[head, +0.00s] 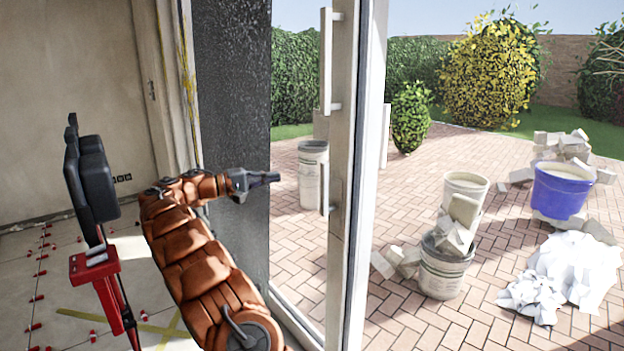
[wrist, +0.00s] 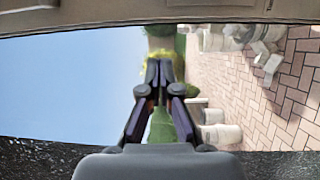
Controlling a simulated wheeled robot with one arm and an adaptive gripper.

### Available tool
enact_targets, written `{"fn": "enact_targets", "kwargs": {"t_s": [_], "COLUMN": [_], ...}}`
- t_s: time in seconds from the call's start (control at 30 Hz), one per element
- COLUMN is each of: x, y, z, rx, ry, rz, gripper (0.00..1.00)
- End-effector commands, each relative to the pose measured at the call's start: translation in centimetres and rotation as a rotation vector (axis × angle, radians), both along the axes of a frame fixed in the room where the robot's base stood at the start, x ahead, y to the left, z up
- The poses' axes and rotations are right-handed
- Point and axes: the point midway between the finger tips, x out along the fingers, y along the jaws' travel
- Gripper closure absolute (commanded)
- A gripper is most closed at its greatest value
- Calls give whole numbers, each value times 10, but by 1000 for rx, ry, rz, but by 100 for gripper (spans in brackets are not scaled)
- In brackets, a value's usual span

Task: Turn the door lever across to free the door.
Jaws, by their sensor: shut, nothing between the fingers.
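The glass door's pale frame (head: 346,250) stands upright right of centre in the head view. A long vertical pull bar (head: 326,60) is fixed high on it. Below it, a short pale lever (head: 325,189) points up and down on the same frame. My gripper (head: 277,177) is shut and empty, left of the lever and apart from it, pointing right. In the wrist view my gripper (wrist: 158,66) shows its fingers together, with nothing between them. A pale frame edge (wrist: 130,14) crosses the top there; I cannot make out the lever in that view.
A dark rough wall edge (head: 232,80) stands behind my gripper. Beyond the glass is a brick patio with a blue bucket (head: 561,190), a filled bucket (head: 444,272) and white rubble (head: 575,268). Red tile clips lie on the indoor floor at the left.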

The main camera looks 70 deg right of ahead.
Motion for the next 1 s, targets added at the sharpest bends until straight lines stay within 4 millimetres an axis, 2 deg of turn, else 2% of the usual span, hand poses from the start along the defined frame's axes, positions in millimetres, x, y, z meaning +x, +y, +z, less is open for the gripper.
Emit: {"fn": "enact_targets", "kwargs": {"t_s": [0.27,0.43,1.0], "x": [0,-8,-72], "y": [0,-8,-72], "z": [0,1,2], "rx": [1,2,1], "ry": [1,2,3], "rz": [1,-1,0], "gripper": [100,100,100]}}
